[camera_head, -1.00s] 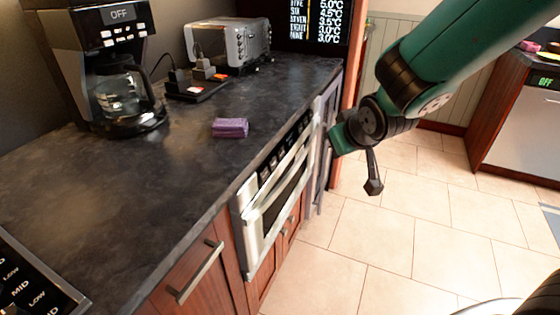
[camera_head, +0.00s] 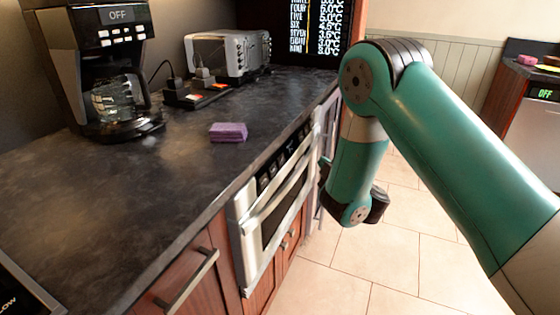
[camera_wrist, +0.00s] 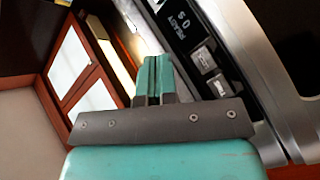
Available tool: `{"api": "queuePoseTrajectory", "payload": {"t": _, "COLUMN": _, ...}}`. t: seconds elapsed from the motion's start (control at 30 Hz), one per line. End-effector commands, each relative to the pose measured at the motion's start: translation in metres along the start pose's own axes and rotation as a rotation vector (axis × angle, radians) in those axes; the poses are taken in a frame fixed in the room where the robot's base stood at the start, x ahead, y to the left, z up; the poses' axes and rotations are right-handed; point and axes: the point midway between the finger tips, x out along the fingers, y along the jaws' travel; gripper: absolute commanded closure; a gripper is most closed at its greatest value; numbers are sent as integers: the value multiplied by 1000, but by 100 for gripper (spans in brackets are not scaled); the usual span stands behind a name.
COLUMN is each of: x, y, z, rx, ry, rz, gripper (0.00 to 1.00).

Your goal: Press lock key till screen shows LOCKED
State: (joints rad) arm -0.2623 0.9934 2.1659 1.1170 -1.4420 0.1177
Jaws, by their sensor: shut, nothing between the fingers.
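The microwave drawer (camera_head: 272,205) is a steel front under the dark counter, with a black control strip (camera_head: 285,160) along its top. In the wrist view the strip's small screen (camera_wrist: 186,26) shows pale turned text, not clearly readable. Two pale keys, one (camera_wrist: 203,60) nearer the screen and one (camera_wrist: 218,85) further along, sit beside it; I cannot tell which key is the lock key. My gripper (camera_wrist: 153,72) is shut and empty, its teal fingertips close to the strip, left of the keys in the wrist view. Contact cannot be told.
A purple sponge (camera_head: 228,132), coffee maker (camera_head: 98,70) and toaster oven (camera_head: 228,55) stand on the counter (camera_head: 120,200). A cabinet handle (camera_head: 188,282) sticks out left of the drawer. Tiled floor (camera_head: 340,270) lies open to the right.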

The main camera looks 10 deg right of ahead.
Motion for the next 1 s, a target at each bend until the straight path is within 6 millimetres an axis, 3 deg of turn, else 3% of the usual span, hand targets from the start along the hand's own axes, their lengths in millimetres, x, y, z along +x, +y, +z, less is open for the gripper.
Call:
{"api": "queuePoseTrajectory", "payload": {"t": 0.37, "x": 29, "y": -12, "z": -23, "rx": 1, "ry": -1, "rz": 4, "gripper": 100}}
{"api": "queuePoseTrajectory", "payload": {"t": 0.6, "x": 50, "y": -32, "z": -38, "rx": 1, "ry": -2, "rz": 1, "gripper": 100}}
{"api": "queuePoseTrajectory", "payload": {"t": 1.0, "x": 60, "y": -44, "z": -43, "rx": 0, "ry": -3, "rz": 0, "gripper": 100}}
